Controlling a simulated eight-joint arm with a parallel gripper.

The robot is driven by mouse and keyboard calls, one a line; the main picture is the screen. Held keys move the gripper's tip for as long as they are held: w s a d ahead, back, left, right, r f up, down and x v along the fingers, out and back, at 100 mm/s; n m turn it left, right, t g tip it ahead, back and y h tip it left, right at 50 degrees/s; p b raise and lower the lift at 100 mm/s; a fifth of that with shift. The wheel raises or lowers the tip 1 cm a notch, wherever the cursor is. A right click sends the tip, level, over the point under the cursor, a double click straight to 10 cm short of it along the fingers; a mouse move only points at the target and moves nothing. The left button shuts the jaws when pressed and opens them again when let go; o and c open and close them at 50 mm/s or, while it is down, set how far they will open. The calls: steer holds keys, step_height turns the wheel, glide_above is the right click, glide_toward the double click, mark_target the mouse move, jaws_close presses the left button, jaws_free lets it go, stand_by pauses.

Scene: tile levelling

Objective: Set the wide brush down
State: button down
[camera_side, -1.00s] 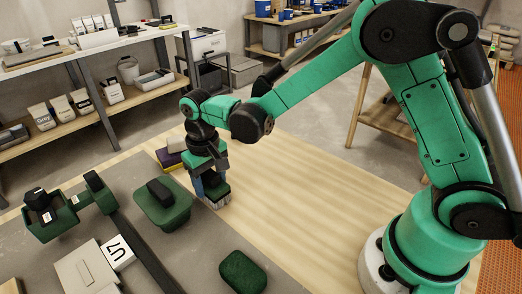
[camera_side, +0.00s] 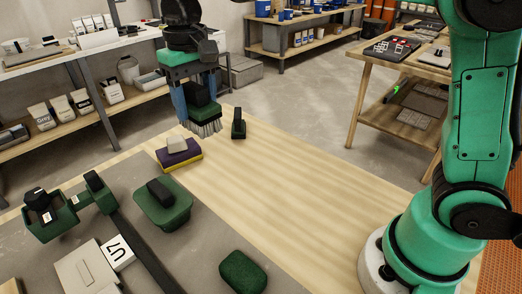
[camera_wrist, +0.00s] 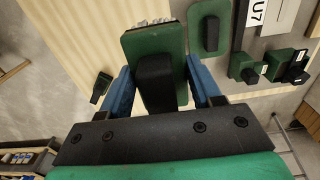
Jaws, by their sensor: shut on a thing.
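The wide brush (camera_side: 206,114) has a green block, a black handle and pale bristles. My gripper (camera_side: 198,96) is shut on it, with the bristles pointing down. In the side view the brush hangs at the far end of the wooden table (camera_side: 290,180), apparently above the surface. In the wrist view the brush (camera_wrist: 150,42) sits between the two blue fingers of my gripper (camera_wrist: 160,80), which close on its black handle. Part of the handle is hidden by the gripper body.
A purple and yellow block (camera_side: 180,157) with a pale piece on top lies near the brush. A small green tool (camera_side: 238,125) stands to its right. A green float (camera_side: 165,208), a green pad (camera_side: 242,272) and a U7 label (camera_side: 117,252) lie nearer. The table's middle is bare.

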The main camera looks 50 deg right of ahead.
step_height(320, 180, up, 2)
steer(key=s+d+r+m, duration=0.1)
steer(key=s+d+m, duration=0.25)
steer(key=d, duration=0.35)
steer(key=s+d+r+m, duration=0.1)
steer(key=s+d+m, duration=0.1)
steer(key=d+m, duration=0.3)
steer(key=s+d+f+m, duration=0.1)
steer(key=s+d+m, duration=0.8)
steer(key=s+d, duration=0.15)
steer(key=f, duration=1.3)
steer(key=s+f, duration=0.1)
steer(key=f, duration=0.6)
steer(key=shift+a+f, duration=0.1)
steer(key=shift+a, duration=0.2)
steer(key=shift+f, duration=0.1)
steer(key=shift+c, duration=0.8)
jaws_free()
